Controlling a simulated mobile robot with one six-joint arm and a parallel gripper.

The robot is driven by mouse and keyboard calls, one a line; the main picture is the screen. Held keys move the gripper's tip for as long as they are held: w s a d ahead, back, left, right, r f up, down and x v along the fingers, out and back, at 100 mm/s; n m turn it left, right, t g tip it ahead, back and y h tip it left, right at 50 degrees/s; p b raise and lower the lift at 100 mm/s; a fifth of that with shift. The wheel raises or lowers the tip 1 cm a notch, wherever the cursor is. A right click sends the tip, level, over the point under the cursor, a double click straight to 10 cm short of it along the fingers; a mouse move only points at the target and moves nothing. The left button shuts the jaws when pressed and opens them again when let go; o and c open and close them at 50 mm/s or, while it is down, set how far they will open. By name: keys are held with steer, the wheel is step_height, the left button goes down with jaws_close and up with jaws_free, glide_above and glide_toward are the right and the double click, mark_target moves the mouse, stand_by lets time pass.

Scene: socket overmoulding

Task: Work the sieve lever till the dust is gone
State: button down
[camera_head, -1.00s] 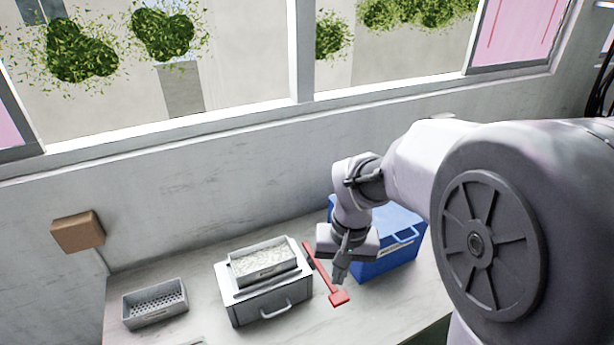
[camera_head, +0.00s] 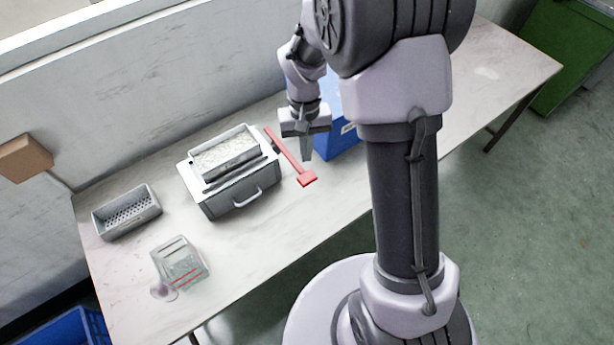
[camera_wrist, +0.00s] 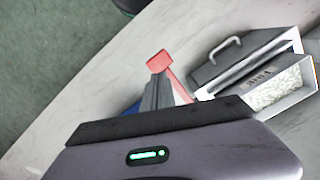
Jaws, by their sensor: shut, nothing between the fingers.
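The sieve box (camera_head: 228,180) stands on the table, a grey-white unit with a drawer handle on its front. Its top tray (camera_head: 222,152) holds pale granules; it also shows in the wrist view (camera_wrist: 283,88). The red lever (camera_head: 288,152) runs along the box's right side and ends in a flat red paddle (camera_head: 307,178). My gripper (camera_head: 307,157) is shut and empty, pointing down just right of the lever, close to the paddle. In the wrist view the fingertips (camera_wrist: 156,78) appear just below the red paddle (camera_wrist: 159,59); I cannot tell whether they touch. Dust in the granules is too small to make out.
A blue box (camera_head: 336,140) stands right behind my gripper. A perforated grey tray (camera_head: 127,212) is left of the sieve. A clear container with red lines (camera_head: 180,264) stands in front. The table (camera_head: 290,250) is bare towards the front right.

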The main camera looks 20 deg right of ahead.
mark_target(307, 175)
steer(key=f+b, duration=0.1)
steer(key=f, duration=0.1)
steer(key=f+b, duration=0.3)
steer(key=f, duration=0.1)
steer(key=shift+s, duration=0.25)
steer(key=shift+r, duration=0.1)
steer(key=shift+b, duration=0.35)
